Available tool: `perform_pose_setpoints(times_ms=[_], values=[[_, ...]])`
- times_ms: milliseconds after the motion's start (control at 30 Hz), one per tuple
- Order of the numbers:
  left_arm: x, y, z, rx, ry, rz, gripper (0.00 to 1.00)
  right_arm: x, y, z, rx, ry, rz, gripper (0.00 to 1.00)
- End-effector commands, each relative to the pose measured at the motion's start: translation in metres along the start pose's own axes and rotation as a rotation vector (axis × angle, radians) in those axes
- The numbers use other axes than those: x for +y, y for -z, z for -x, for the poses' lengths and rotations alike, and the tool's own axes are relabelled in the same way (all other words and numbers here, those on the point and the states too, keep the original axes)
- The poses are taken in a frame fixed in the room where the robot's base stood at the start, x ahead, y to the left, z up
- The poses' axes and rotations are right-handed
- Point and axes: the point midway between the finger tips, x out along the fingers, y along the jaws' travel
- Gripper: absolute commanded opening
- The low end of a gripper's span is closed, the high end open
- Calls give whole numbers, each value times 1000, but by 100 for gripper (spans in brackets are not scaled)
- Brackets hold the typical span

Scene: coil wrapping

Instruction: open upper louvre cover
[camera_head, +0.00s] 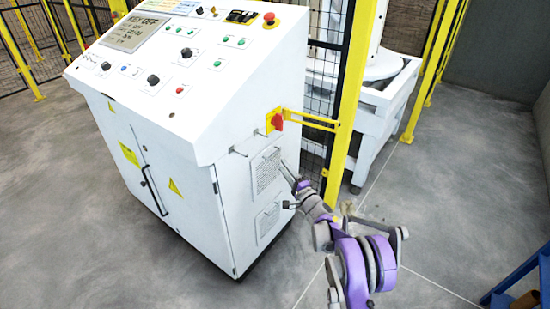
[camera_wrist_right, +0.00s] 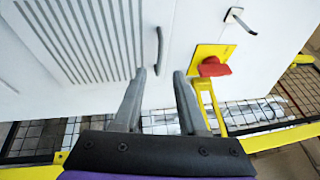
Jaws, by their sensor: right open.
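The upper louvre cover (camera_head: 266,172) is a white slatted panel on the right side of the white control cabinet, and it looks closed. It fills the upper left of the right wrist view (camera_wrist_right: 85,38), with a dark curved handle (camera_wrist_right: 159,48) at its edge. My right gripper (camera_head: 286,186) is at the cover's right side. In the wrist view my right gripper (camera_wrist_right: 160,74) is open, its fingertips on either side of the handle's near end. I cannot tell whether they touch it. My left gripper is not in view.
A red rotary switch (camera_head: 277,122) on a yellow plate is above the cover. A lower louvre panel (camera_head: 268,218) is below it. A yellow fence post (camera_head: 352,105) with mesh stands just right of the cabinet. Blue steps (camera_head: 518,278) are at lower right. Floor in front is clear.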

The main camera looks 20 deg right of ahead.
Motion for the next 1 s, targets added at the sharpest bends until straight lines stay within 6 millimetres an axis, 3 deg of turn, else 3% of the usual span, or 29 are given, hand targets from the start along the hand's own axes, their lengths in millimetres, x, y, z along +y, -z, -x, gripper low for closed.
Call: perform_pose_setpoints(times_ms=[100,300,733,967,1000], values=[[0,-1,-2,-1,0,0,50,1,0,-24,0,-1,-1,41],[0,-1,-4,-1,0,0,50,1,-1,-53,-1,-1,-1,41],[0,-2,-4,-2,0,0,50,0,-1,-64,0,-1,0,41],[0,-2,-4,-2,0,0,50,0,-1,-64,0,-1,0,2],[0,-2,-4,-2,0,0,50,0,-1,-64,0,-1,0,0]])
